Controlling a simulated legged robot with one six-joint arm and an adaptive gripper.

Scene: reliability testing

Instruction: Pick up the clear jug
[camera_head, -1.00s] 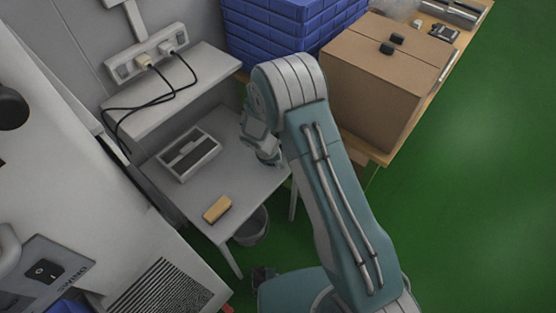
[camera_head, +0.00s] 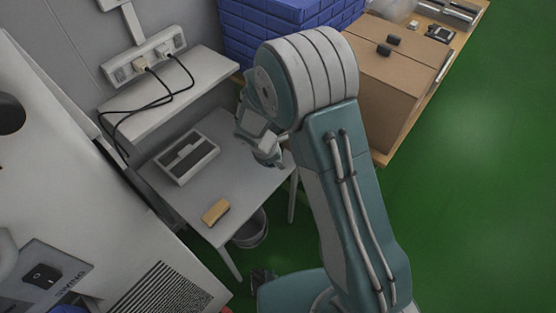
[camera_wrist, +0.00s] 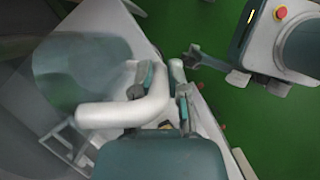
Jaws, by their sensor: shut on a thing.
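In the wrist view the clear jug (camera_wrist: 78,68) shows as a large see-through grey body on the left, with a thick white handle (camera_wrist: 118,112) bent towards the middle. My gripper (camera_wrist: 164,82) has its fingers closed around the handle. In the head view my gripper (camera_head: 262,146) is over the far right part of the small grey table (camera_head: 247,182). The jug cannot be made out there, hidden by my arm or too clear to see.
A grey box (camera_head: 187,157) and a tan block (camera_head: 215,211) are on the table. A shelf with a power strip (camera_head: 143,56) stands behind. Blue crates (camera_head: 262,38) and a cardboard box (camera_head: 392,88) stand at the back and right. A bin (camera_head: 250,232) is below. Green floor is free at right.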

